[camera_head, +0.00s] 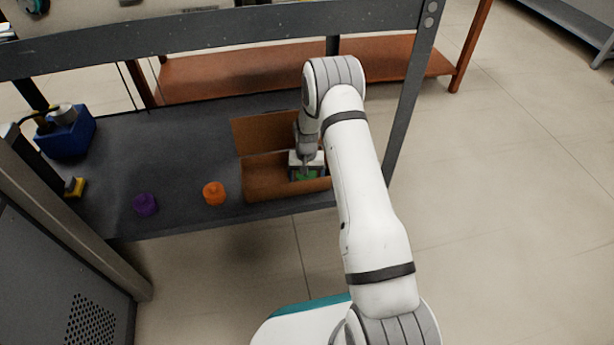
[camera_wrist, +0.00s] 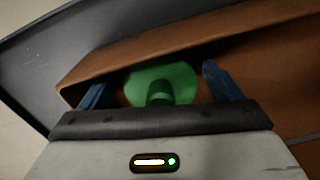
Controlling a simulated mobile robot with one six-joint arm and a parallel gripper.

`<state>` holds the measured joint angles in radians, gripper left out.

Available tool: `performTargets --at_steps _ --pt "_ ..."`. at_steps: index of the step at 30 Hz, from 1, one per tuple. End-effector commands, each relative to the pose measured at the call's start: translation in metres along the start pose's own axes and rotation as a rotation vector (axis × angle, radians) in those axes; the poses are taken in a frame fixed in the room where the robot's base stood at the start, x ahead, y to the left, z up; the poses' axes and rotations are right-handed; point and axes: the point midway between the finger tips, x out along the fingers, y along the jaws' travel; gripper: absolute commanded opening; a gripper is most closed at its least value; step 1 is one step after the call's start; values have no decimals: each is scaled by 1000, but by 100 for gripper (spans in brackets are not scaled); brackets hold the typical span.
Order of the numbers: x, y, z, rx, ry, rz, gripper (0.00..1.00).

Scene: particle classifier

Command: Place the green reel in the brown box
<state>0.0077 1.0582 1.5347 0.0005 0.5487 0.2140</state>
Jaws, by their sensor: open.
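The brown box (camera_head: 270,186) stands open on the dark shelf, with a flap raised at its back. The green reel (camera_head: 306,174) shows inside the box's right part, just under my gripper (camera_head: 306,172). In the wrist view the green reel (camera_wrist: 162,82) lies between the two blue fingers of my gripper (camera_wrist: 158,85), with a gap on each side. The fingers are apart and do not appear to touch the reel. The brown box wall (camera_wrist: 190,44) runs behind the reel. The gripper hides part of the reel in the head view.
An orange reel (camera_head: 214,193) and a purple reel (camera_head: 146,204) stand on the dark shelf (camera_head: 180,150) left of the box. A blue bin (camera_head: 66,137) and a small yellow object (camera_head: 75,187) are at the far left. A grey post (camera_head: 408,100) rises right of my arm.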

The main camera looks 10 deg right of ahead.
Motion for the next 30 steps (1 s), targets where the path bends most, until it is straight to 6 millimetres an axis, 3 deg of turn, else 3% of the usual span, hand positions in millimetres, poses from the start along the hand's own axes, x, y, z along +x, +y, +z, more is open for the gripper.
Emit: performTargets --at_steps 14,30 --pt "-72 1 0 1 1 0 85" --pt "-75 2 0 3 0 0 85"
